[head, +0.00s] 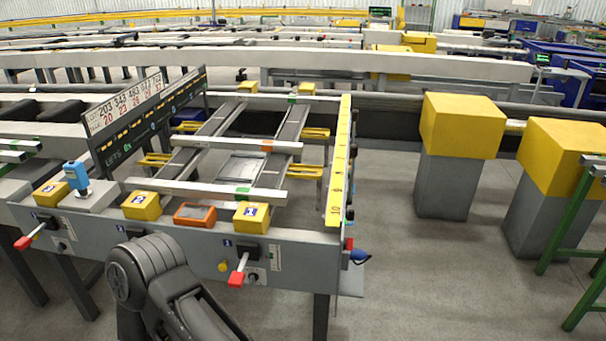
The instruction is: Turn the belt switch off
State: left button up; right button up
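Two rotary switches with red handles sit on the grey front panel (180,240) of the runout table. The right switch (239,271) has a black base, and its red handle points down and a little left. The left switch (30,239) also has a black base, and its red handle points down-left. I cannot tell which one is the belt switch, nor read their on and off marks. A black arm link of mine (165,285) rises at the bottom, in front of the panel between the switches. Neither gripper is in view.
Yellow boxes (142,206) and an orange-framed device (195,214) line the panel's top, with a blue handheld device (76,177) at left. A yellow button (223,266) sits left of the right switch. Yellow-topped grey posts (448,160) stand right, with open floor before them.

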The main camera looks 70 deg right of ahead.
aim_at(347, 244)
jog(key=z, duration=1.95)
jog(key=l, duration=0.7)
jog(key=i+l+z, duration=0.1)
jog(key=l, duration=0.6)
jog(key=i+l+u, duration=0.15)
jog(key=u, duration=0.35)
jog(key=l+u, duration=0.25)
jog(key=u, duration=0.25)
jog(key=i+l+u, duration=0.1)
jog(key=l+u, duration=0.3)
jog(key=l, duration=0.95)
jog(key=l+u, duration=0.4)
jog(key=l, duration=0.9)
jog(key=k+l, duration=0.1)
jog(key=l, duration=1.25)
jog(key=k+l, duration=0.15)
jog(key=l, duration=0.55)
jog(key=k+l, duration=0.1)
jog(key=l, duration=0.6)
jog(key=i+u, duration=0.05)
